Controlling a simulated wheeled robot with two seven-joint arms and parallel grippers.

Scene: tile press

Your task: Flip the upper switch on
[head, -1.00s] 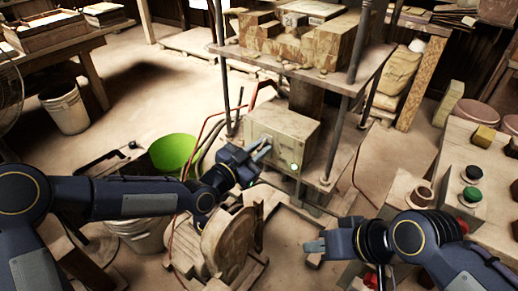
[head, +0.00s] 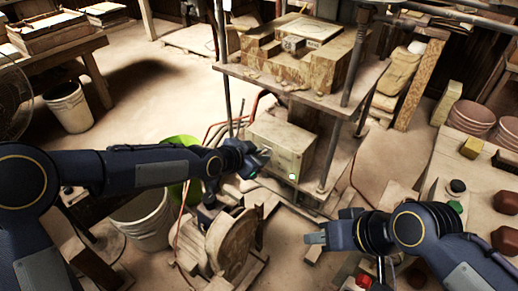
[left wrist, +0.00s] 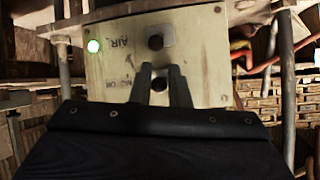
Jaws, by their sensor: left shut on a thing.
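My left gripper (head: 264,158) is at the front of the box. The left wrist view is upside down against the room: the box face (left wrist: 205,75), lamp (left wrist: 93,46) and AIR label look inverted. There the gripper's dark fingers (left wrist: 160,72) stand on both sides of the upper switch (left wrist: 159,85), shut on it. The lower switch (left wrist: 156,42) is clear of the fingers. My right gripper (head: 316,238) is away from the box; its finger gap is unclear.
Press posts (head: 334,150) and red hoses (head: 225,122) flank the box. A round wooden disc (head: 230,244), a green tub (head: 180,160) and a white bucket (head: 142,222) are below and left. A bench (head: 478,225) with buttons and bowls is at the right.

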